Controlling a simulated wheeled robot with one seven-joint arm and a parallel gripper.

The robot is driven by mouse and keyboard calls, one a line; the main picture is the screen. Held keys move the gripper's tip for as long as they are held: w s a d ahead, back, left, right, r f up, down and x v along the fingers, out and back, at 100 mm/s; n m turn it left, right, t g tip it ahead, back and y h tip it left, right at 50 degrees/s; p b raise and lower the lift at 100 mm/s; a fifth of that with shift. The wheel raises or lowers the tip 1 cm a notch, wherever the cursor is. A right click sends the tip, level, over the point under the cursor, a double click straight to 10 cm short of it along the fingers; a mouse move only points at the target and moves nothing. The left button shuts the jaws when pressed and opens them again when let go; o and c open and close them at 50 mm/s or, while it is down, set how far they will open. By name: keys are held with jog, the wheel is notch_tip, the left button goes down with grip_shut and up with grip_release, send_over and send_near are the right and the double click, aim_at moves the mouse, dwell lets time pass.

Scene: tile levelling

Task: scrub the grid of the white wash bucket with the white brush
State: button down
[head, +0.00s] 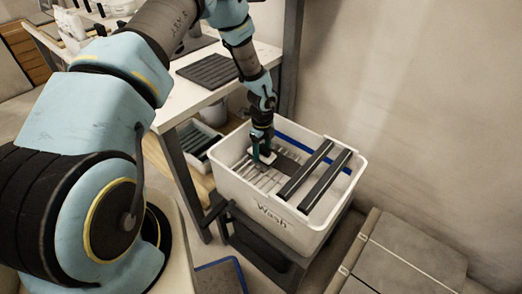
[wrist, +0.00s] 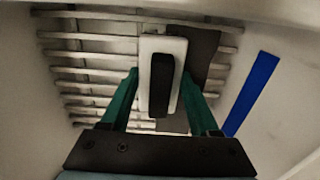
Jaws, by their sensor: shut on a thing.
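The white wash bucket (head: 248,198), marked "Wash", stands open on a dark stand in the head view. Its pale slatted grid (head: 268,181) lies inside and also fills much of the wrist view (wrist: 85,75). My gripper (head: 263,153) reaches down into the bucket, and its green fingers (wrist: 162,100) are shut on the white brush (wrist: 147,45). The brush has a dark handle and lies over the grid. Its underside is hidden, so I cannot tell whether it touches the slats.
Two dark bars (head: 325,180) span the bucket's top at the right. A dark flat patch (wrist: 203,50) lies beside the brush, and a blue strip (wrist: 253,90) runs along an inner wall. A table (head: 203,94) stands behind left; grey tiles (head: 410,252) lie at front right.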

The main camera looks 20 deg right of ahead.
jog(key=shift+s+d, duration=0.6)
jog(key=shift+s, duration=0.45)
jog(key=shift+s+d, duration=0.6)
jog(key=shift+s, duration=0.45)
jog(key=shift+s+d, duration=0.6)
jog(key=shift+s, duration=0.45)
jog(key=shift+w+a+p, duration=0.1)
jog(key=shift+w+a, duration=0.6)
jog(key=shift+w, duration=0.5)
jog(key=shift+w+a+p, duration=0.15)
jog(key=shift+w+a, duration=0.5)
jog(key=shift+w, duration=0.55)
jog(key=shift+w+a+p, duration=0.1)
jog(key=shift+w+a, duration=0.6)
jog(key=shift+w, duration=0.5)
notch_tip(320, 180, up, 8)
jog(key=p, duration=0.5)
jog(key=shift+r+p, duration=0.1)
jog(key=shift+p, duration=0.3)
